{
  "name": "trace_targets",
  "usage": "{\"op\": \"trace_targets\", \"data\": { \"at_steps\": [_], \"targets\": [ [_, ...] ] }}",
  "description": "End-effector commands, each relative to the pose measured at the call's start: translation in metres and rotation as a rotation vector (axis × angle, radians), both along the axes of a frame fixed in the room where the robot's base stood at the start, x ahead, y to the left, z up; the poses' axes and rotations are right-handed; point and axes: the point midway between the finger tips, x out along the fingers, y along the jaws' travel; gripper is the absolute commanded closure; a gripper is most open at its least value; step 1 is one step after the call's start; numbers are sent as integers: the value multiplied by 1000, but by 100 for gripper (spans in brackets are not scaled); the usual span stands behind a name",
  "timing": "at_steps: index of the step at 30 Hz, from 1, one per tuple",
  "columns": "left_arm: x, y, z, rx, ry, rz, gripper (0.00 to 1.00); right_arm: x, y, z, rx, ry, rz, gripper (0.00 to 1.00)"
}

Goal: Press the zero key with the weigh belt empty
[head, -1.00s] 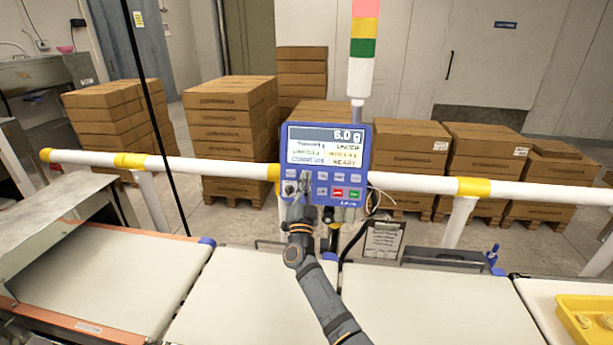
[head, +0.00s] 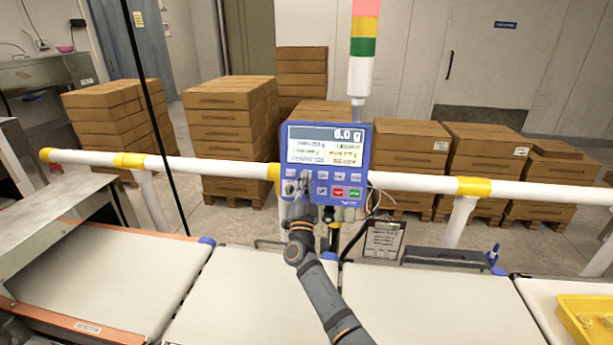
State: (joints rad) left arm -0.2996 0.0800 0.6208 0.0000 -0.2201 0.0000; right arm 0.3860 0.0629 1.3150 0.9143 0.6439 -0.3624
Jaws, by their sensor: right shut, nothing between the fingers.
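The blue control panel (head: 326,162) stands upright behind the belts, with a lit display (head: 327,144) on top and rows of keys below. The display's top line appears to read 6.0 g. My right gripper (head: 304,184) is shut and empty. Its tip is at the left part of the key rows and hides some keys; I cannot tell which key is the zero key or whether the tip touches one. The weigh belt (head: 250,290) in the middle looks bare where my arm leaves it in sight. My left gripper is not in view.
A white rail (head: 410,182) with yellow bands runs behind the belts. A signal tower (head: 361,60) rises above the panel. A yellow tray (head: 585,318) lies at the right. Stacked cartons (head: 225,130) stand behind the rail. The left belt (head: 115,275) is bare.

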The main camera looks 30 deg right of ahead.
Motion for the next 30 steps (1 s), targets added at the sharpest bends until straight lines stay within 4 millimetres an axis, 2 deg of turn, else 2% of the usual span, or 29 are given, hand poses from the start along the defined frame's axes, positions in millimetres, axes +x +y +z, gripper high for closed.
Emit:
{"op": "trace_targets", "data": {
  "at_steps": [30],
  "targets": [
    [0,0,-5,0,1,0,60,7,-5,-2,1,0,0,100]
  ]
}}
